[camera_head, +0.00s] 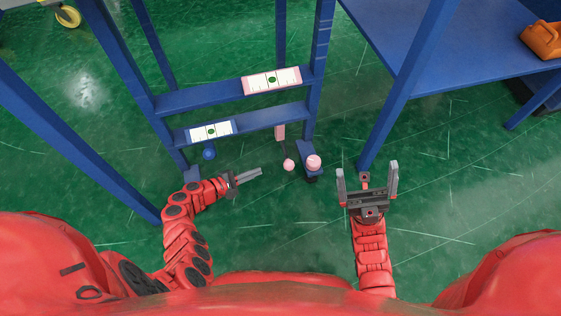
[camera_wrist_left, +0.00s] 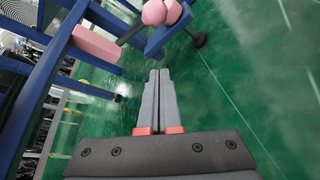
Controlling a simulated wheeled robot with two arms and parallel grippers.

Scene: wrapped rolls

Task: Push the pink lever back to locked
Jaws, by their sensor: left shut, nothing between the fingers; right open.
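The pink lever has a pink block (camera_head: 280,132) on the lower blue crossbar and a thin rod down to a round pink knob (camera_head: 288,164). In the left wrist view its block (camera_wrist_left: 95,43) is at the upper left and its knob (camera_wrist_left: 153,12) at the top edge. My left gripper (camera_head: 258,172) is shut and empty, left of the knob and apart from it; its closed fingers (camera_wrist_left: 159,75) point up toward the knob in the wrist view. My right gripper (camera_head: 367,170) is open and empty, to the right of the lever.
A pink round piece (camera_head: 313,162) sits on a blue bracket right of the knob. A blue knob (camera_head: 208,153) hangs at the left under a white label (camera_head: 211,131). A pink-edged label (camera_head: 272,80) is above. A blue table (camera_head: 440,40) stands right. Green floor is clear in front.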

